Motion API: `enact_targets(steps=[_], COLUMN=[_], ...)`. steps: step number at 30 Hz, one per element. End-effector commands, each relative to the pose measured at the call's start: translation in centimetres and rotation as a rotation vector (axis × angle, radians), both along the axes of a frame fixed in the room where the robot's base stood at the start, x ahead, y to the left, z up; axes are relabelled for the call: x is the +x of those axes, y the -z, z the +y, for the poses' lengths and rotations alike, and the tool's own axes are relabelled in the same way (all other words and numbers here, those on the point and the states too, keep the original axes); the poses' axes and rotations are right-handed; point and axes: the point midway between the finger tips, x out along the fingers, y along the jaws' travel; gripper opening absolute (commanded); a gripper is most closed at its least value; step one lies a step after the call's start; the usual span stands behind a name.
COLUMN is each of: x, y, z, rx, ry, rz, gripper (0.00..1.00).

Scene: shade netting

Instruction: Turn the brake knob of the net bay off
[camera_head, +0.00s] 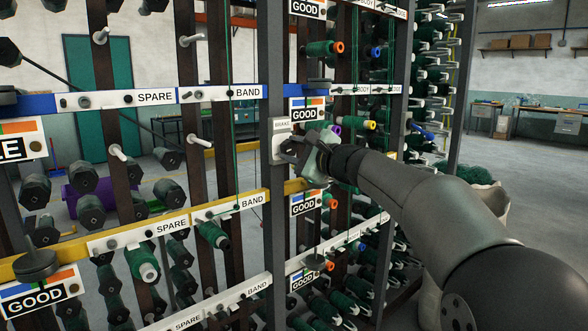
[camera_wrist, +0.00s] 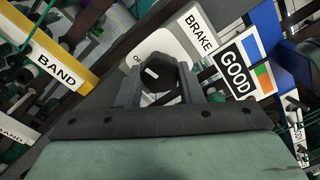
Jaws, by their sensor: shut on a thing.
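The brake knob (camera_wrist: 160,73) is black with a short white mark on its face. It stands on a pale plate (camera_wrist: 150,42) labelled BRAKE, with part of another word showing at its left. In the head view the plate (camera_head: 280,128) is on a grey upright post. My gripper (camera_wrist: 159,88) is shut on the knob, one finger on each side. In the head view my gripper (camera_head: 295,152) is against the plate and hides most of the knob. The white mark slants in the wrist view.
A GOOD sign (camera_head: 308,108) is just right of the plate. A blue rail (camera_head: 215,94) and a yellow rail (camera_head: 180,222) with SPARE and BAND labels run left of the post. Green spools (camera_head: 336,310) fill the rack beyond. A pale sack (camera_head: 490,200) stands at right.

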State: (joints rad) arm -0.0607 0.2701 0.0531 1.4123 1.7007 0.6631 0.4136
Motion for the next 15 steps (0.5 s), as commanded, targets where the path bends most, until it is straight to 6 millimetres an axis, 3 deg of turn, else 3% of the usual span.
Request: enact_targets(steps=[1, 15], x=[0.01, 0.06], y=[0.67, 0.36], z=[-0.06, -0.06], rx=[-0.033, -0.316], ry=[0.001, 0.0], rz=[-0.035, -0.305], gripper=[0.11, 0.11])
